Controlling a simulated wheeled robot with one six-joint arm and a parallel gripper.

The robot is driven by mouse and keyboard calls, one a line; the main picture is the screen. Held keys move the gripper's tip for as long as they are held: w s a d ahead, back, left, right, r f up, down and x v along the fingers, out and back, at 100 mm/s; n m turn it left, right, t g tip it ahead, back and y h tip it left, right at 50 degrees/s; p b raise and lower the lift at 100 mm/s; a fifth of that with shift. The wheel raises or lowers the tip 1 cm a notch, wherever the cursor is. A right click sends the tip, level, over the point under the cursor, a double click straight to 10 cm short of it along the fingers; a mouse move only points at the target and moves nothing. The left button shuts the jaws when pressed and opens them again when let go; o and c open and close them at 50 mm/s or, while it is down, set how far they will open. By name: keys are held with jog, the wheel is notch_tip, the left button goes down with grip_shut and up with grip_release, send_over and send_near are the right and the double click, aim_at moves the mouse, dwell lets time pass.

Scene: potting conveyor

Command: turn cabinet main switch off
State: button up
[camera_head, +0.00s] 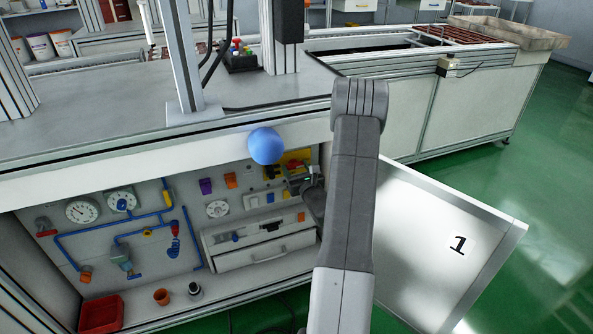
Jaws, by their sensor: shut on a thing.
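The cabinet (140,225) under the bench stands open, and its back panel shows. My gripper (301,182) is at the lower edge of this plate, shut on what looks like the switch's handle. My wrist and fingers partly hide the switch, so its exact position cannot be told.
The open door (432,250) marked 1 stands right of my arm. A round blue thing (266,145) is at the bench's front edge. Gauges (82,211), blue pipes (110,226) and a drawer (262,250) fill the cabinet. A red bin (101,314) sits at lower left.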

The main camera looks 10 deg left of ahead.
jog(key=o, duration=0.7)
jog(key=p+v, duration=0.2)
jog(key=v, duration=1.1)
jog(key=shift+s+d, duration=0.25)
jog(key=shift+s, duration=0.1)
jog(key=shift+w, duration=0.1)
jog(key=b+x, duration=0.2)
jog(key=x, duration=1.2)
